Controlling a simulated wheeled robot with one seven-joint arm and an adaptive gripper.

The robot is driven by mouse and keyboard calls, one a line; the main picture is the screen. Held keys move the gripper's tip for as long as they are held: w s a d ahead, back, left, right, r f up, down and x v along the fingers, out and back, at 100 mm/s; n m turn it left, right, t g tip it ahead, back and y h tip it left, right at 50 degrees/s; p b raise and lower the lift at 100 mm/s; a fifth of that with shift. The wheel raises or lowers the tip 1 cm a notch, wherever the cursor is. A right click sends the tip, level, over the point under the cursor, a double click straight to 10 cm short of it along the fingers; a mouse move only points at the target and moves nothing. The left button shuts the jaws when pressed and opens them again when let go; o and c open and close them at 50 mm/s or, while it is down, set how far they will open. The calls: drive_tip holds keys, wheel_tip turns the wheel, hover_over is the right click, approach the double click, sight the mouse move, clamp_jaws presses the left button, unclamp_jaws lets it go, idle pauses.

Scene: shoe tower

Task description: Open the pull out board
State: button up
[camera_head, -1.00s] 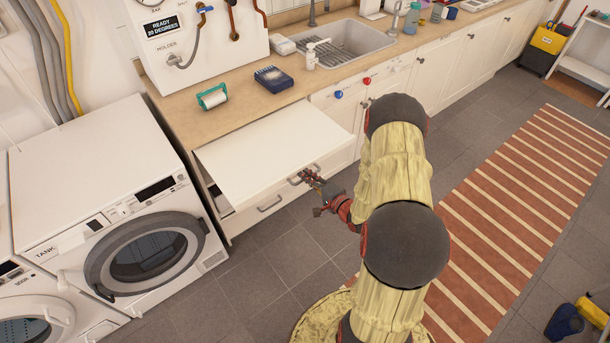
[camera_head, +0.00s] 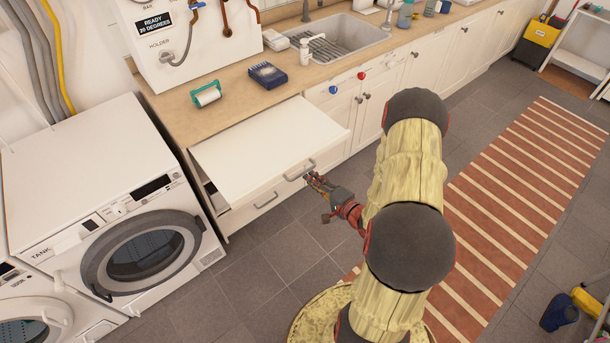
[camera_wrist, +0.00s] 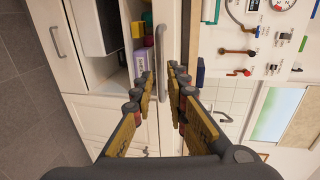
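The pull out board (camera_head: 265,150) is a flat white panel that stands out from under the counter in the head view. A grey bar handle (camera_head: 299,170) is on its front edge; it also shows in the wrist view (camera_wrist: 159,45). My gripper (camera_head: 309,177) is just in front of this handle. In the wrist view my gripper (camera_wrist: 161,76) has its fingers apart, with the handle between or just beyond the fingertips. I see no finger closed on the handle; exact contact cannot be told.
Below the board is a drawer front with a second handle (camera_head: 265,200). The washing machine (camera_head: 110,200) stands close on the left. A blue box (camera_head: 268,75) and a green-framed roll (camera_head: 206,95) sit on the counter.

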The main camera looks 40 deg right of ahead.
drive_tip(key=v, duration=0.6)
idle(0.6)
